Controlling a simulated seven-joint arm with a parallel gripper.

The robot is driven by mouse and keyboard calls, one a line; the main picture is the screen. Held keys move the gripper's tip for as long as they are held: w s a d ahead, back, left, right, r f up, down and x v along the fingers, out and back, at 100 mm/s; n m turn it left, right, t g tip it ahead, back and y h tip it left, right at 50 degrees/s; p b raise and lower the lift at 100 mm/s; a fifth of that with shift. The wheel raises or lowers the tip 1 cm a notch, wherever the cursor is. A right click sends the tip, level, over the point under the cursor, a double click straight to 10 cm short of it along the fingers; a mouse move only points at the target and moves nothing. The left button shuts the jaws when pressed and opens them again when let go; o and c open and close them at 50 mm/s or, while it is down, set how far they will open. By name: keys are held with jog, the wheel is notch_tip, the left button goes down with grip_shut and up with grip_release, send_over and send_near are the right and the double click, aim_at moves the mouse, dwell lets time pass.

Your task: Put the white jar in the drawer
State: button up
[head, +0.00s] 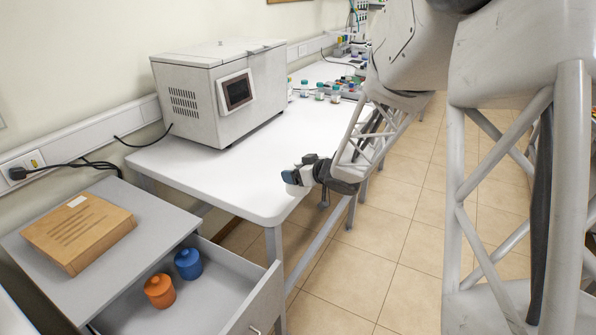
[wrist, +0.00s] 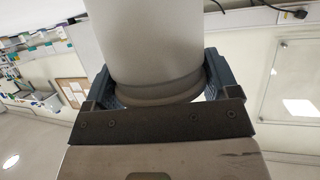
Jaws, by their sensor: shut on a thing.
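The white jar (wrist: 155,40) fills the middle of the wrist view, between the two dark blue fingers of my gripper (wrist: 155,82). My gripper is shut on it. In the head view my gripper (head: 301,173) is small, beside the right front edge of the white table, with a pale bit of the jar (head: 306,175) showing between its fingers. The drawer (head: 262,301) is pulled open at the bottom of the head view, below and left of my gripper. An orange jar (head: 159,290) and a blue jar (head: 188,264) stand in it.
The white table (head: 215,182) holds a large grey machine (head: 225,92) and several small bottles (head: 320,92) farther back. A cardboard box (head: 80,232) lies on the cabinet top (head: 150,215) beside the drawer. The drawer's right part is empty. Tiled floor (head: 390,210) lies right of the table.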

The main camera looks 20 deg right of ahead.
jog(key=w+d+f+m+t+h, duration=0.1)
jog(key=w+d+f+m+h, duration=0.15)
jog(key=w+d, duration=0.45)
jog(key=w+d+f+m+t+h, duration=0.15)
jog(key=d+f, duration=0.25)
jog(key=d, duration=0.8)
jog(key=w+d+f+m+h, duration=0.1)
jog(key=w+d+f+h, duration=0.1)
jog(key=w+d+f, duration=0.35)
jog(key=a+f+n+g+y, duration=0.2)
jog(key=a+f+n+y, duration=0.15)
jog(key=a+f, duration=1.95)
jog(key=w+a+f+n+y, duration=0.1)
jog(key=a+f+y, duration=0.1)
jog(key=a, duration=0.4)
jog(key=shift+w+f, duration=0.15)
jog(key=shift+f, duration=0.6)
jog(key=shift+d+r, duration=0.1)
jog(key=shift+d, duration=0.05)
